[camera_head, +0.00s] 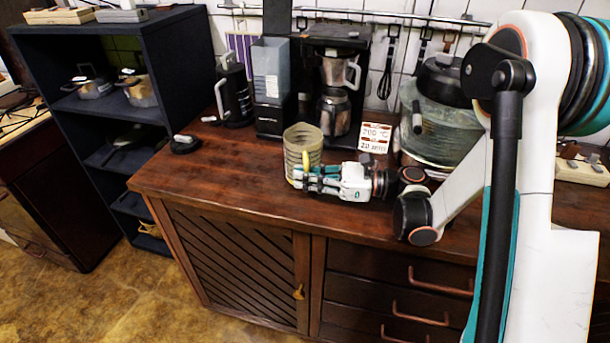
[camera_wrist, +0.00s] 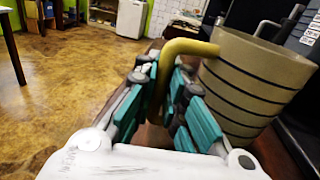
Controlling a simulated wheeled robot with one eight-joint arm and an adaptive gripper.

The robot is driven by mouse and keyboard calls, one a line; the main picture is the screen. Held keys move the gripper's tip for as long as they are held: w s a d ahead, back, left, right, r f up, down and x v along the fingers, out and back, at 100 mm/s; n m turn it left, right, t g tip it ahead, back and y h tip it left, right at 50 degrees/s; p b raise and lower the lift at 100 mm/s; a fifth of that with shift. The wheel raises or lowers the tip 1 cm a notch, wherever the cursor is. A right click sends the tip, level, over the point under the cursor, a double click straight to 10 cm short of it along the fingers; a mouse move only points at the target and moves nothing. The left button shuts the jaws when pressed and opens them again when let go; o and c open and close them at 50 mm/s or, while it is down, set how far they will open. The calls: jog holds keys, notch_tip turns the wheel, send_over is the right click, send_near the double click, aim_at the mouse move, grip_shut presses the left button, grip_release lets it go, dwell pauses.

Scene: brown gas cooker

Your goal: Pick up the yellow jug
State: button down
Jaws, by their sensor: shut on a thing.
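The yellow jug (camera_head: 302,146) is a pale yellow, ribbed vessel standing upright near the front of the wooden counter. In the wrist view the jug (camera_wrist: 258,85) fills the right side, with dark rings around its body and a yellow handle (camera_wrist: 190,48) facing my gripper. My gripper (camera_wrist: 162,92) has its teal-padded fingers on both sides of the handle, shut on it. In the head view my gripper (camera_head: 308,178) reaches the jug from the right, low over the counter. The lower handle is hidden between the fingers. I cannot tell whether the jug's base touches the counter.
A coffee maker (camera_head: 333,85) and a black kettle (camera_head: 234,92) stand behind the jug. A large glass container (camera_head: 440,125) and a small sign (camera_head: 375,138) are to the right. A small black object (camera_head: 185,144) lies left. The counter's front left is clear.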

aim_at(305, 164)
jog(key=shift+r+p, duration=0.95)
jog(key=shift+r, duration=0.75)
jog(key=p+v, duration=0.4)
jog(key=v, duration=1.4)
jog(key=shift+w, duration=0.1)
